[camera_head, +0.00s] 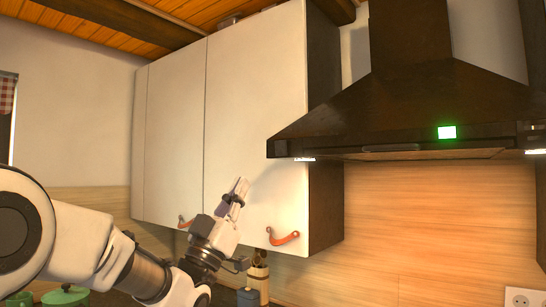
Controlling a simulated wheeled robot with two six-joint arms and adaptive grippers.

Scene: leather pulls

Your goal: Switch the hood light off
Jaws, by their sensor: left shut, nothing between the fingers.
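The dark brown range hood (400,110) hangs at the upper right. My left gripper (240,188) is shut and empty, pointing up in front of the white cabinet. It is left of the hood and below it, apart from it. My right gripper is not in view.
The white wall cabinet (255,110) has two doors with orange leather pulls (284,238) at the bottom. A utensil holder (258,278) and a green pot (66,296) stand below. The wood backsplash (430,220) under the hood is clear, with a socket (522,299) low right.

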